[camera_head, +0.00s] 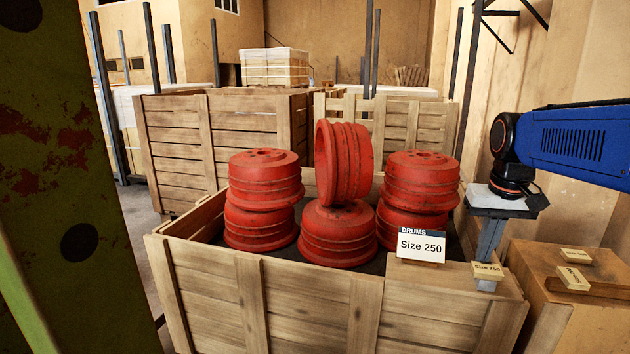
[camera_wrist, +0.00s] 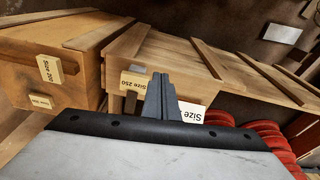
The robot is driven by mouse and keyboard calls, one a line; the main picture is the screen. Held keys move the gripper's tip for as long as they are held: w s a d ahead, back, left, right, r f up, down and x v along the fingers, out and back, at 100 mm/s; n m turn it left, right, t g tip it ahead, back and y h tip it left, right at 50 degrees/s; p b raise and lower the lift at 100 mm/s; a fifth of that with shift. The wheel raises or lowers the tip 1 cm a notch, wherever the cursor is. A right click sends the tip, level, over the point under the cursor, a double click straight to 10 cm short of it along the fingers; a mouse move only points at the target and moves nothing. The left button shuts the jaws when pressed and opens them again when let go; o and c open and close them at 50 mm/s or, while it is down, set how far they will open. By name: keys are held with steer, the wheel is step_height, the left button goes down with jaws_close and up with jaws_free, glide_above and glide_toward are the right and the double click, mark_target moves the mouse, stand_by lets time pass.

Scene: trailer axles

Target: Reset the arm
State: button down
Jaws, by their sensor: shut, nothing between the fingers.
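My gripper (camera_head: 490,243) points down at the front right corner of the drum crate (camera_head: 250,300), its grey fingers together with nothing between them. It also shows in the wrist view (camera_wrist: 160,85). A small wooden block marked "Size 250" (camera_head: 487,271) is at the crate's front right, close by the fingertips. In the wrist view this block (camera_wrist: 135,80) appears beside and partly behind the fingers; I cannot tell whether they touch it. My blue arm comes in from the right.
Several red drums (camera_head: 264,181) are stacked in the crate, one tipped on its side on top. A white "DRUMS Size 250" sign (camera_head: 421,246) stands at the crate front. Two more wooden blocks (camera_head: 573,278) lie on a box at right. A green post stands close at left.

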steer(key=s+a+f+n+t, duration=0.1)
steer(key=s+a+f, duration=0.2)
steer(key=s, duration=0.6)
steer(key=s+a+f+n+t, duration=0.1)
steer(key=s+a+f, duration=0.3)
steer(key=s+f, duration=0.4)
steer(key=shift+s+a+f+t, duration=0.3)
steer(key=shift+s+t, duration=0.2)
steer(key=shift+s, duration=0.3)
